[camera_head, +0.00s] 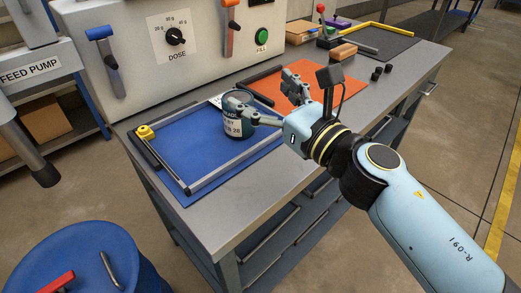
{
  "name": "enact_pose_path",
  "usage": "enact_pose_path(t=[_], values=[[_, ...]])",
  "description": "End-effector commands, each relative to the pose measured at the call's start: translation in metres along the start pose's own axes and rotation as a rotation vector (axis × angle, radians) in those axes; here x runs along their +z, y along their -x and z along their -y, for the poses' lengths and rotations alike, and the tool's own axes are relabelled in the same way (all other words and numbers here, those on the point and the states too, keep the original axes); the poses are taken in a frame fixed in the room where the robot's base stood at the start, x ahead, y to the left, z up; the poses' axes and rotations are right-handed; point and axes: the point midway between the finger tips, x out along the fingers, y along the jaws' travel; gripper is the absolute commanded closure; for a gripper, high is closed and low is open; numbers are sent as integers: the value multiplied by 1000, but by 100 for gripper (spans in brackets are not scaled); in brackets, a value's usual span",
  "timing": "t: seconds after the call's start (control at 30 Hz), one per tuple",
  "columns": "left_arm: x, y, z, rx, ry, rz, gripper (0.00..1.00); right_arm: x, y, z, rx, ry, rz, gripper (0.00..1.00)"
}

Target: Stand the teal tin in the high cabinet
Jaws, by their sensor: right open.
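The teal tin (238,126) is dark teal with a pale printed label and stands upright on the blue mat (190,145) on the workbench. My right gripper (264,95) reaches in from the right with its fingers spread wide. One finger lies by the tin's upper side and covers part of its top; whether it touches the tin I cannot tell. The other finger is over the orange mat, apart from the tin. My left gripper is not in view. I cannot make out a high cabinet in this view.
A grey bar frame (215,175) with a yellow knob (145,132) lies on the blue mat. The dose panel (185,45) stands behind. An orange mat (330,97), dark blocks (380,73) and a brown block (343,51) lie further right. A blue drum (75,255) stands at front left.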

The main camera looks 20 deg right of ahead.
Motion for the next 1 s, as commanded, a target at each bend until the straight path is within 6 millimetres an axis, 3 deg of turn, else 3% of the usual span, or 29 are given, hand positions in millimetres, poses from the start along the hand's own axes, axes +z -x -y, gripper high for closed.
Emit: enact_pose_path(t=[0.03, 0.17, 1.0], values=[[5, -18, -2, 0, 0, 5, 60, -29, 12, -3, -3, -5, -26, 10], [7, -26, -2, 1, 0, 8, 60, -53, 25, -7, -5, -19, -63, 10], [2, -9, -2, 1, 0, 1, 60, -60, -78, -4, -8, -23, -71, 10]])
